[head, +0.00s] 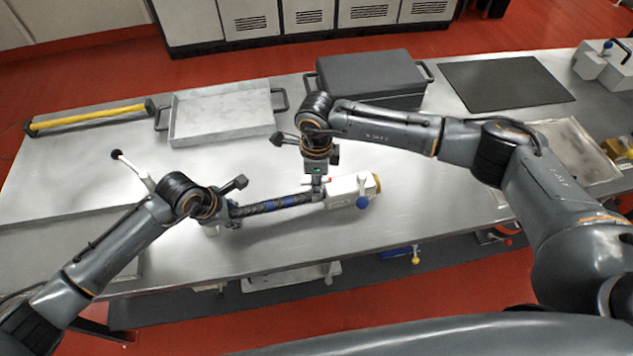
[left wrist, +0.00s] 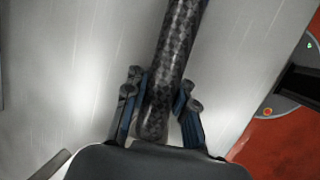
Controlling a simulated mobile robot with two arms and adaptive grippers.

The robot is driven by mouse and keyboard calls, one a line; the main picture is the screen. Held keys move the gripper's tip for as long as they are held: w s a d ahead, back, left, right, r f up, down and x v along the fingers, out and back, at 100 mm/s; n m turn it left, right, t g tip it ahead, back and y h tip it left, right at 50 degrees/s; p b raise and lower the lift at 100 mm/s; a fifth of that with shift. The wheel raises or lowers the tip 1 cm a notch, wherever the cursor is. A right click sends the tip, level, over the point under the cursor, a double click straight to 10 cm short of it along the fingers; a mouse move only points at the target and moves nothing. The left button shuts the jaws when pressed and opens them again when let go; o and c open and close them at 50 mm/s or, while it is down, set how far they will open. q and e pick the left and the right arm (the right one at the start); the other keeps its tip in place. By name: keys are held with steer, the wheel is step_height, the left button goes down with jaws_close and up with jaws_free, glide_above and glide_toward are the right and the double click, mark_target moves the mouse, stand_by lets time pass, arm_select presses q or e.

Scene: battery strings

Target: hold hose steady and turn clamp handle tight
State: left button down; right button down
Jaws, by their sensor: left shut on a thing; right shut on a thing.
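The dark hose (head: 272,205), with blue bands, lies roughly level across the middle of the bench and runs to a pale block (head: 345,192) with a brass-coloured end and a blue knob (head: 362,202). My left gripper (head: 234,213) is shut on the hose near its left end. In the left wrist view the checkered hose (left wrist: 178,50) passes between the blue-lined fingers of the left gripper (left wrist: 162,110). My right gripper (head: 318,184) points down at the joint of hose and block, shut on what appears to be the clamp handle, a small part with a red tip (head: 327,180). The gripper mostly hides the clamp.
Behind stand a metal tray (head: 222,110), a dark lidded case (head: 395,72) and a black mat (head: 505,82). A yellow bar (head: 90,117) lies at the left. A shallow tray (head: 577,150) is at the right. The bench in front of the hose is mostly clear.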

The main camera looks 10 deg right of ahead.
arm_select(q)
steer(key=shift+s+d+r, duration=0.1)
steer(key=shift+d+r, duration=0.05)
steer(key=shift+d, duration=0.15)
arm_select(e)
steer(key=m, duration=0.3)
steer(key=shift+a+r+m, duration=0.1)
steer(key=shift+a+m, duration=0.05)
steer(key=shift+m, duration=0.25)
steer(key=m, duration=0.3)
steer(key=shift+w+m, duration=0.1)
steer(key=shift+m, duration=0.2)
steer(key=m, duration=0.3)
steer(key=shift+m, duration=2.1)
steer(key=c, duration=1.4)
jaws_free()
arm_select(q)
steer(key=shift+a, duration=0.1)
arm_select(e)
steer(key=shift+o, duration=0.4)
